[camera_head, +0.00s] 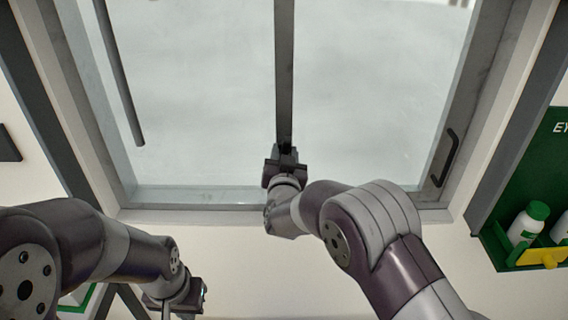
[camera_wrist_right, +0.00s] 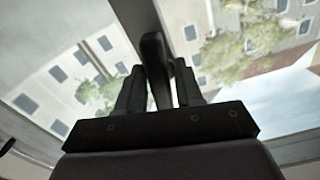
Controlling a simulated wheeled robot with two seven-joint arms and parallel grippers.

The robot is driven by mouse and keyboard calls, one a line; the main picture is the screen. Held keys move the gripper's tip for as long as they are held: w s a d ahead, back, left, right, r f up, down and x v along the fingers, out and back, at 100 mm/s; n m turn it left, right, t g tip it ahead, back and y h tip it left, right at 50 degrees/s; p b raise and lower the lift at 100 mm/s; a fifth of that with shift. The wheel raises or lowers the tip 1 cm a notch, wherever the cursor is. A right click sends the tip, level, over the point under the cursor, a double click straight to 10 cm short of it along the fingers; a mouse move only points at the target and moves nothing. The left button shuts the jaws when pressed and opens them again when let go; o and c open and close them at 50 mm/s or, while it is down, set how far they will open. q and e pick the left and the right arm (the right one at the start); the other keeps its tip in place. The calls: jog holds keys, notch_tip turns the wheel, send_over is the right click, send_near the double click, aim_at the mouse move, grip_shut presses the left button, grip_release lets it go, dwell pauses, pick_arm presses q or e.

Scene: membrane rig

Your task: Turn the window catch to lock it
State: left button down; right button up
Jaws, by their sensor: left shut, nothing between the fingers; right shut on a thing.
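The window catch (camera_wrist_right: 153,48) is a dark lever on the window's central grey bar (camera_head: 284,70). In the right wrist view it stands between the two fingers of my right gripper (camera_wrist_right: 160,82), which is shut on it. In the head view my right gripper (camera_head: 285,153) is at the lower end of the bar and mostly hides the catch. Which way the catch is turned is hard to tell. My left gripper (camera_head: 188,296) is low at the left, below the window, shut and empty, away from the catch.
The window frame has a bottom sill (camera_head: 195,196) and a dark handle (camera_head: 445,158) on its right side. A dark rod (camera_head: 120,75) hangs at upper left. A green eyewash holder (camera_head: 508,262) with white bottles (camera_head: 527,226) is at the right. Plain wall lies below the sill.

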jog(key=m+b, duration=0.4)
jog(key=b, duration=0.1)
jog(key=m+b, duration=0.4)
jog(key=b, duration=0.2)
jog(key=m+b, duration=0.3)
jog(key=b, duration=0.2)
jog(key=shift+f+m+b, duration=0.35)
jog(key=shift+f+m, duration=0.05)
jog(key=shift+r+m+b, duration=0.2)
jog(key=shift+m+b, duration=1.4)
jog(key=shift+m, duration=0.4)
jog(key=o, duration=0.8)
jog(key=shift+d+r, duration=0.1)
jog(key=shift+c, duration=0.2)
jog(key=s+b, duration=0.2)
jog(key=s, duration=1)
jog(key=shift+s+b, duration=0.3)
jog(key=shift+s, duration=0.1)
